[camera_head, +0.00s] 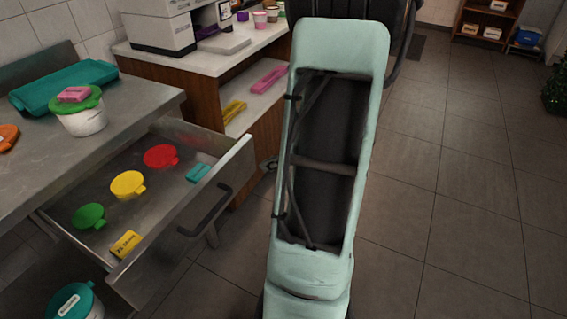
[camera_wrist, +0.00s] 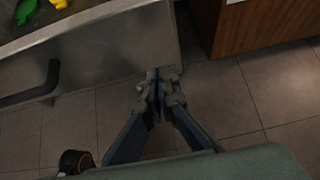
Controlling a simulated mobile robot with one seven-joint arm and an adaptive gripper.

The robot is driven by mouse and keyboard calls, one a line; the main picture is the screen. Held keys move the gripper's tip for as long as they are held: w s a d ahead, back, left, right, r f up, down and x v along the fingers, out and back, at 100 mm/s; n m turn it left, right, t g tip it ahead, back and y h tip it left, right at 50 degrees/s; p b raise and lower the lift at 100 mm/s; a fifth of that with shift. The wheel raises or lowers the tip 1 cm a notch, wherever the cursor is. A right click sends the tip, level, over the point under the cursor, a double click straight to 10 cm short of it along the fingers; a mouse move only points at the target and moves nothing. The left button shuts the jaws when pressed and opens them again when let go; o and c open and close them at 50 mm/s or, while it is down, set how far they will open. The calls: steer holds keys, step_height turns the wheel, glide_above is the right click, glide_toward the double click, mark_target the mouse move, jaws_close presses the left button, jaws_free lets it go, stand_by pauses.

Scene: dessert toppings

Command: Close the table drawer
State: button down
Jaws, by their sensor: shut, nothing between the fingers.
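The table drawer (camera_head: 178,243) is pulled out from the steel table (camera_head: 130,108) at the left of the head view. Its front carries a dark bar handle (camera_head: 206,212). In the wrist view the drawer front (camera_wrist: 118,52) fills the upper left, with the handle (camera_wrist: 32,92) at the far left. My gripper (camera_wrist: 157,77) is shut and empty, by the lower right end of the drawer front, to the right of the handle. I cannot tell whether it touches the front. In the head view my gripper's fingertips do not show clearly, and my arm covers the middle.
The drawer holds red (camera_head: 161,156), yellow (camera_head: 128,185) and green (camera_head: 89,216) lids and small boxes. A white tub with a green lid (camera_head: 82,118) stands on the table. A wooden counter (camera_head: 160,72) stands beyond the drawer. The floor at right is clear.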

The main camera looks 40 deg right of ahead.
mark_target(250, 162)
steer(key=shift+w+a+r, duration=0.1)
steer(key=shift+w+a, duration=0.15)
steer(key=shift+w, duration=0.55)
steer(key=shift+w+a+r, duration=0.1)
steer(key=shift+w+a, duration=0.15)
steer(key=shift+w, duration=0.55)
steer(key=shift+w+a, duration=0.1)
steer(key=shift+w, duration=0.15)
steer(key=w+a+p, duration=0.1)
steer(key=w+a, duration=0.2)
steer(key=w, duration=0.6)
steer(key=w+a+p, duration=0.1)
steer(key=w+a, duration=0.2)
steer(key=w, duration=0.6)
steer(key=w+a+p, duration=0.1)
steer(key=w+a, duration=0.2)
steer(key=w, duration=0.6)
steer(key=shift+w+p, duration=0.25)
steer(key=shift+p, duration=0.15)
steer(key=shift+w+r, duration=0.2)
